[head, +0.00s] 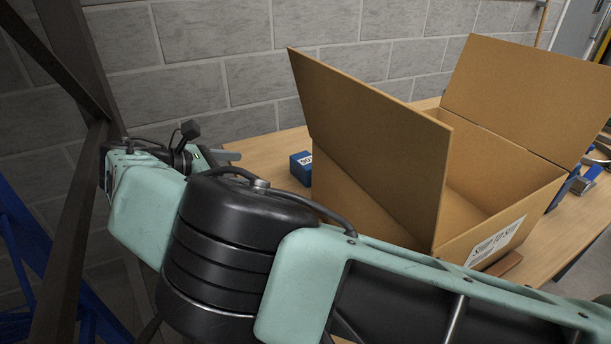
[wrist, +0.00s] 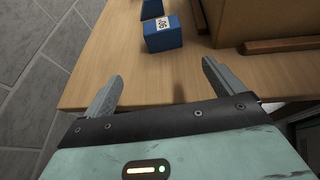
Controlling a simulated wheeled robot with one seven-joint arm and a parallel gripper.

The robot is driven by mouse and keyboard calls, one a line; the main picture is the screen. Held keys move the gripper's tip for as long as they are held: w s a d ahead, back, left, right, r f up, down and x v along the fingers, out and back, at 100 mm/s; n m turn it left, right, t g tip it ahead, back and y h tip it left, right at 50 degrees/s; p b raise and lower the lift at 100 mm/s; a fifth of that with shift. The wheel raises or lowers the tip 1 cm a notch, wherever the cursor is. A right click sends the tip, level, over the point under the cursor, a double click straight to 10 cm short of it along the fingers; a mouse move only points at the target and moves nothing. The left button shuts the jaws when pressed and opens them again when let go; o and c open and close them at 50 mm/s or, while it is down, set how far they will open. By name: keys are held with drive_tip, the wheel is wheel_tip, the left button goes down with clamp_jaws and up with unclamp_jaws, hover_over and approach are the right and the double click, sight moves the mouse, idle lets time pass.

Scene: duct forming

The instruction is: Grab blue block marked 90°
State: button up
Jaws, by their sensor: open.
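A blue block (wrist: 163,40) with a white label stands on the wooden table in the wrist view. The label is upside down there and appears to read 90°. A blue block with a white label (head: 299,171) also shows in the head view, just left of the cardboard box. My gripper (wrist: 162,72) is open and empty, its fingers spread at the table's near edge. The labelled block lies just beyond the fingertips, roughly between them, and is not touched. In the head view my gripper is mostly hidden behind my arm, with a grey finger (head: 226,154) showing.
A second blue block (wrist: 152,9) sits behind the labelled one. An open cardboard box (head: 500,245) with raised flaps stands to the right. A brown wooden strip (wrist: 278,44) lies by the box. The table (wrist: 85,80) is bare left of the blocks.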

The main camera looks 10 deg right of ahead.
sight(297, 169)
drive_tip(key=p+x, duration=0.1)
drive_tip(key=x, duration=1)
drive_tip(key=shift+d+r, duration=0.15)
drive_tip(key=shift+d, duration=0.05)
drive_tip(key=shift+s+d+r+p+x, duration=0.1)
drive_tip(key=shift+p+x, duration=0.35)
drive_tip(key=shift+x, duration=0.9)
drive_tip(key=shift+s+d+r+p+x, duration=0.15)
drive_tip(key=shift+p+x, duration=0.3)
drive_tip(key=shift+x, duration=0.9)
drive_tip(key=shift+c, duration=0.3)
